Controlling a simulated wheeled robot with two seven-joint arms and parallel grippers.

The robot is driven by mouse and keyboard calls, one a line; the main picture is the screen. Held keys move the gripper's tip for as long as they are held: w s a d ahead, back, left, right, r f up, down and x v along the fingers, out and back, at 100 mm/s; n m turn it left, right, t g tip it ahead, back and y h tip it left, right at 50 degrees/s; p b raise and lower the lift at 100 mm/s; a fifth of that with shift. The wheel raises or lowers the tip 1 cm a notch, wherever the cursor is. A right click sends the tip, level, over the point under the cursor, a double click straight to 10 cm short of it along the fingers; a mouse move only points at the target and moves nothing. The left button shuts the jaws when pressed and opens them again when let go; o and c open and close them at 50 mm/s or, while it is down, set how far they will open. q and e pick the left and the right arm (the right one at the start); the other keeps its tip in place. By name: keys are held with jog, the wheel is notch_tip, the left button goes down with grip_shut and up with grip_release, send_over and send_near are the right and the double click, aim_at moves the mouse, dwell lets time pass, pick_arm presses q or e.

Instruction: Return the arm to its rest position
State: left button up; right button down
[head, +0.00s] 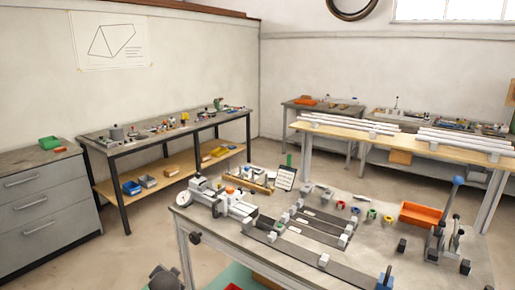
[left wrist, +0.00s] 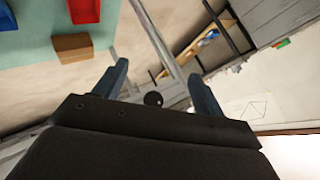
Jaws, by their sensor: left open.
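My left gripper (left wrist: 157,85) shows in the left wrist view, with its two dark blue fingers spread wide apart. Nothing is between them, and the gap shows only floor, a table leg and a round black knob behind. In the head view a dark grey part at the bottom left edge, beside the table, looks like part of my arm; no fingers can be made out there. My right gripper is in neither view.
The grey jig table (head: 215,241) carries dark rails, clamps, small coloured parts and an orange tray (head: 422,214). A lower teal surface (left wrist: 40,35) holds a red bin (left wrist: 84,10) and a brown block (left wrist: 73,48). A drawer cabinet (head: 45,212) stands left; floor between is clear.

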pick_arm(q)
jog(key=s+d+f+n+g+h, duration=0.1)
jog(key=s+d+f, duration=0.3)
jog(key=s, duration=1)
jog(key=s+d+f+n+g+h, duration=0.1)
jog(key=s+d+f+g, duration=0.3)
jog(key=s+f, duration=0.5)
jog(key=s+d+f+n+g+h, duration=0.2)
jog(key=s+d+f, duration=0.4)
jog(key=s, duration=1.5)
jog(key=shift+s+d+f+g, duration=0.15)
jog(key=shift+f+g, duration=0.15)
jog(key=shift+g, duration=0.4)
